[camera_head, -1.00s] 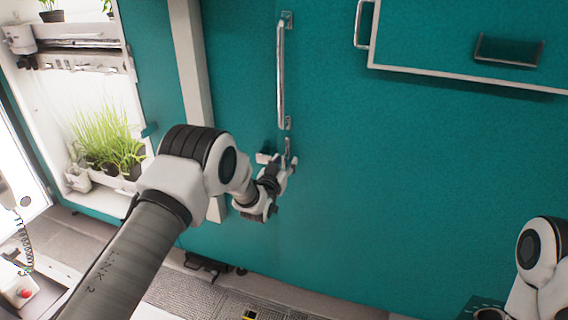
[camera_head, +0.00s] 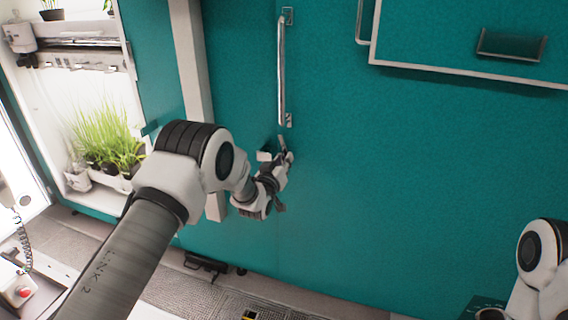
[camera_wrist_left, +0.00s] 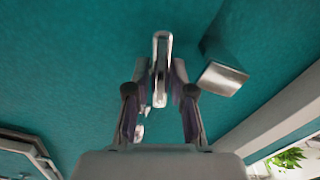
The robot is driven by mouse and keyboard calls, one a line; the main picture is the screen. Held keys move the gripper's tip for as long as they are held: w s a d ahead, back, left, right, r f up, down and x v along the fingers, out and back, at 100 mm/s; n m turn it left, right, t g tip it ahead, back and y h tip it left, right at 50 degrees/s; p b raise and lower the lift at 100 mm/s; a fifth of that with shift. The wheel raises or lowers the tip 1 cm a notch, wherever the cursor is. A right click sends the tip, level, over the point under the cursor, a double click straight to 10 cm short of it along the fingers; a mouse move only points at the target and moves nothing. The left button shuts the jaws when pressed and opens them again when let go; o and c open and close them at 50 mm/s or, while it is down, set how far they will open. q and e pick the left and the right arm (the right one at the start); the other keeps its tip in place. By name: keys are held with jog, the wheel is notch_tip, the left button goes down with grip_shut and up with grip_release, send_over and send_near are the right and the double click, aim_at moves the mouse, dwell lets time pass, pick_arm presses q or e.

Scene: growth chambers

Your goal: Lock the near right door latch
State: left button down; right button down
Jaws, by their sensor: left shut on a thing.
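The latch lever (camera_head: 282,143) is a small metal bar on the teal door (camera_head: 400,180), just below the long vertical handle. In the head view it leans, its top tipped a little left. In the left wrist view the lever (camera_wrist_left: 161,48) runs between the two fingers. My left gripper (camera_head: 284,160) is shut on the lever's lower part; its fingers also show in the left wrist view (camera_wrist_left: 160,76). The fingers hide part of the lever. My right gripper is not in view; only part of that arm shows at the right edge.
A long metal handle (camera_head: 281,70) stands above the latch. A pale block (camera_head: 264,156) sits just left of the latch; it also shows in the left wrist view (camera_wrist_left: 222,78). An open chamber with plants (camera_head: 108,150) is at left. The door right of the latch is clear.

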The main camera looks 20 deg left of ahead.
pick_arm(q)
jog(key=n, duration=0.2)
jog(key=n+b, duration=0.1)
jog(key=shift+a+f+n, duration=0.15)
jog(key=shift+n, duration=0.25)
jog(key=n+b, duration=0.1)
jog(key=n, duration=0.2)
jog(key=shift+a+f+n, duration=0.1)
jog(key=shift+a+n, duration=0.05)
jog(key=shift+n, duration=0.15)
jog(key=n, duration=0.1)
jog(key=n+b, duration=0.1)
jog(key=n, duration=0.1)
jog(key=shift+a+f+n, duration=0.1)
jog(key=shift+f+n, duration=0.1)
jog(key=shift+n, duration=0.1)
jog(key=shift+f+n+b, duration=0.1)
jog(key=shift+n+b, duration=0.25)
jog(key=shift+n, duration=1.25)
jog(key=c, duration=1)
grip_release()
